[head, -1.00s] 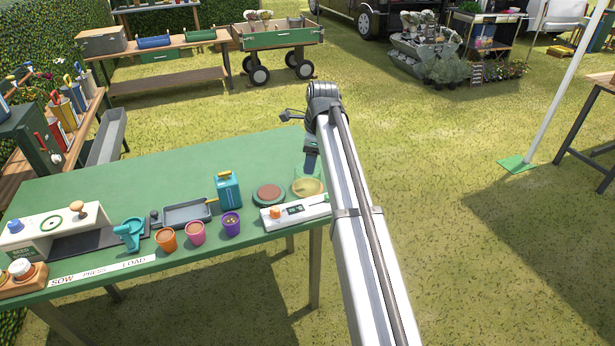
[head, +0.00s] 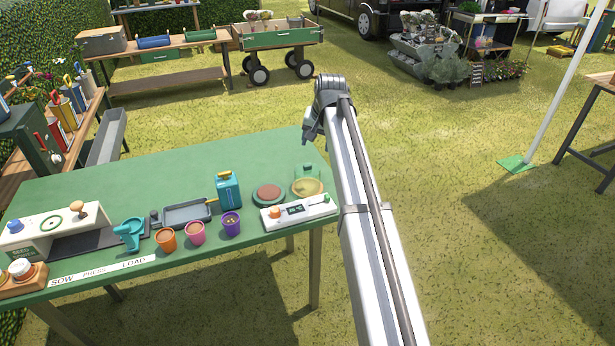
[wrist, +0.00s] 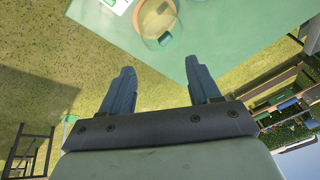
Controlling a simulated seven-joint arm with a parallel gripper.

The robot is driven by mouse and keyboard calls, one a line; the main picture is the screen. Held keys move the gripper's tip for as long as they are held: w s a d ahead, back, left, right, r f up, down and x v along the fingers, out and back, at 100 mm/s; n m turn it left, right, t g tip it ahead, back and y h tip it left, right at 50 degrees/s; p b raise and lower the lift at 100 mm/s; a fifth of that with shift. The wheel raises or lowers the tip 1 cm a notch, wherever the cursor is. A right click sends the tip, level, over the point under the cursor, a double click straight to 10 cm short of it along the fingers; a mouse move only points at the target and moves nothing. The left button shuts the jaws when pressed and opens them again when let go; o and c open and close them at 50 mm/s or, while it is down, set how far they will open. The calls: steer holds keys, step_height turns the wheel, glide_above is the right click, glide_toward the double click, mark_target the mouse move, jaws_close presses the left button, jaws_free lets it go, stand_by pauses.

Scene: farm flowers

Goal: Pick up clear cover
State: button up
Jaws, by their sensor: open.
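The clear cover (head: 307,172) is a see-through dome with a green knob on top. It stands over a tan round base near the right end of the green table, behind the white device. In the wrist view the clear cover (wrist: 157,22) shows at the top, beyond and between my fingertips. My gripper (head: 312,134) is in the air above and behind the cover, past the table's right edge. In the wrist view my gripper (wrist: 163,82) has its two fingers spread apart with nothing between them.
A brown disc (head: 268,193) lies left of the cover. The white device (head: 298,211) lies in front of it. A teal can (head: 228,190), a grey tray (head: 187,213) and several small pots stand further left. The back of the green table (head: 190,165) is clear.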

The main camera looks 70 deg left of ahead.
steer(key=n, duration=0.7)
glide_toward(308, 165)
steer(key=x, duration=0.3)
steer(key=shift+d+f, duration=0.15)
steer(key=shift+d, duration=0.15)
steer(key=shift+a+x, duration=0.1)
steer(key=shift+x, duration=1.2)
steer(key=shift+a+x, duration=0.15)
steer(key=shift+x, duration=1.15)
jaws_close()
